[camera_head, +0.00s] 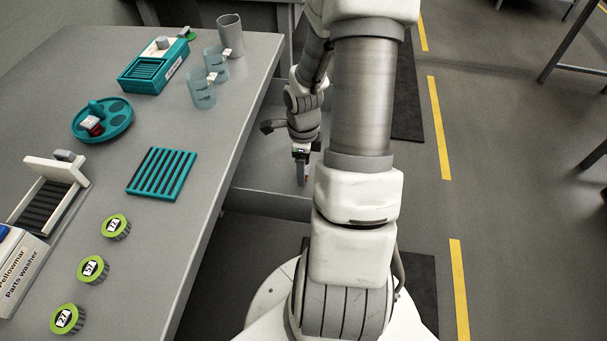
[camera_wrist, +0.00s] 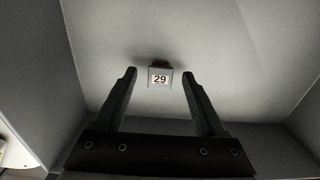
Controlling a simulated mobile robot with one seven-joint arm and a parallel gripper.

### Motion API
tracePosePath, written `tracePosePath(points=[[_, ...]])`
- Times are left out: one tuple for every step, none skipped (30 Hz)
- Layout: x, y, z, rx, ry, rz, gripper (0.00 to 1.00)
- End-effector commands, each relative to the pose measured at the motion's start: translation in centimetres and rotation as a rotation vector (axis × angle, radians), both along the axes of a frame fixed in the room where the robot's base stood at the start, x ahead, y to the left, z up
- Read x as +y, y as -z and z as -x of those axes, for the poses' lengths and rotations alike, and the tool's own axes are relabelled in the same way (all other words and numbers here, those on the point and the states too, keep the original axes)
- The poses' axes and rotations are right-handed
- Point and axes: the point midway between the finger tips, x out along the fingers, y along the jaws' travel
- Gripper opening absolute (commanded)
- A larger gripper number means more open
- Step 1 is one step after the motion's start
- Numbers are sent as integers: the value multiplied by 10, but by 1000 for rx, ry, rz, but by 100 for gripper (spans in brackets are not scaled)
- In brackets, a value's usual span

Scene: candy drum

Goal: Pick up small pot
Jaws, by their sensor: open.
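My gripper (camera_head: 301,170) is low beside the right side of the table, over a grey recess. In the wrist view my gripper (camera_wrist: 160,76) has its two dark fingers apart. A small pale block-like thing with a "29" label (camera_wrist: 160,78) lies on the grey floor of the recess, just beyond and between the fingertips, with a dark part behind it. I cannot tell whether it is the small pot. In the head view, several small round pots with green tops, such as one (camera_head: 116,226), stand on the table, away from my gripper.
The grey table (camera_head: 150,235) holds a teal ribbed rack (camera_head: 161,174), a teal round tray (camera_head: 103,121), a teal box (camera_head: 153,68), clear blue cups (camera_head: 201,92) and a grey cup (camera_head: 231,36). A parts washer (camera_head: 25,265) is at left. Grey walls (camera_wrist: 85,45) enclose the recess.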

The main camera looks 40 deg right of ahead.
Motion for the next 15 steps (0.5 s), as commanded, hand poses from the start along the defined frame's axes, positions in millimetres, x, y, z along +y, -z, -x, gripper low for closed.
tracePosePath(points=[[0,-1,0,-1,0,1,72],[0,-1,0,-1,0,1,72],[0,-1,0,-1,0,1,72],[0,-1,0,-1,0,1,67],[0,-1,0,-1,0,1,62],[0,-1,0,-1,0,1,55],[0,-1,0,-1,0,1,49],[0,-1,0,-1,0,1,44],[0,-1,0,-1,0,1,36],[0,-1,0,-1,0,1,31],[0,-1,0,-1,0,1,26],[0,-1,0,-1,0,1,18],[0,-1,0,-1,0,1,13],[0,-1,0,-1,0,1,8],[0,-1,0,-1,0,1,0]])
